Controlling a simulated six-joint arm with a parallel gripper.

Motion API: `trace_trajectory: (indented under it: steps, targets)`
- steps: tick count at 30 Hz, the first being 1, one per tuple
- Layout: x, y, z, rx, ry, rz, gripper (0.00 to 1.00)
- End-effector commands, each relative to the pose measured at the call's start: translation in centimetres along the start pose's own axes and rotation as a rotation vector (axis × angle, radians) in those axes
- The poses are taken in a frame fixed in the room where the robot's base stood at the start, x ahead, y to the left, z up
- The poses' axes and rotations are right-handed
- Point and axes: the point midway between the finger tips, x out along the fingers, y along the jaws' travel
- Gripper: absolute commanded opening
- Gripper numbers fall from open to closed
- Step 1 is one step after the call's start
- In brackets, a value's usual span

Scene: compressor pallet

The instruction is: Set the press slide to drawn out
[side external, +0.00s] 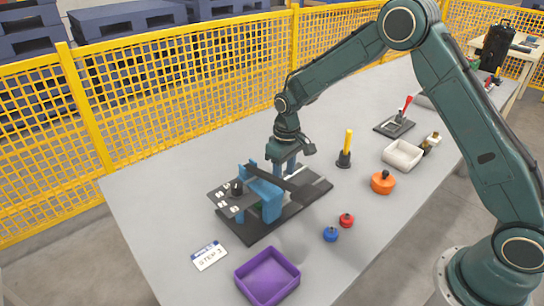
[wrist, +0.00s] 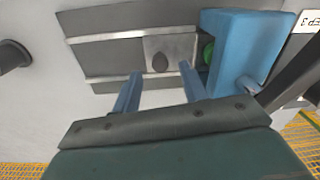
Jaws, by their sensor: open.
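The press has a blue frame (side external: 264,192) on a dark base (side external: 262,228). In the wrist view, the blue frame (wrist: 240,50) is at the right. My gripper (side external: 285,170) is over the far side of the press. Contact cannot be told.
A black bar (side external: 290,185) crosses the press near my gripper. A purple tray (side external: 267,278), blue knob (side external: 331,234), red knob (side external: 346,220) and label card (side external: 209,256) lie in front. A yellow-handled tool (side external: 347,146), orange pot (side external: 383,183) and white tray (side external: 403,154) stand to the right.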

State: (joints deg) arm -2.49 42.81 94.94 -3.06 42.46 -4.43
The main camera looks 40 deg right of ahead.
Motion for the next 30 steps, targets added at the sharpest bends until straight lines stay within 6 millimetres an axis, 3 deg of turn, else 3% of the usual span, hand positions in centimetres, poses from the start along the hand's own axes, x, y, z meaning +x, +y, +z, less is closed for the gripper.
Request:
trace_trajectory:
  steps: [7, 19, 26, 30]
  targets:
    - [2.4, 0.0, 0.0, 0.000, -0.002, 0.000, 0.43]
    - [2.9, 0.0, 0.0, 0.000, 0.000, 0.000, 0.43]
    - [2.9, 0.0, 0.0, 0.000, 0.000, 0.000, 0.00]
    - [2.9, 0.0, 0.0, 0.000, 0.000, 0.000, 0.00]
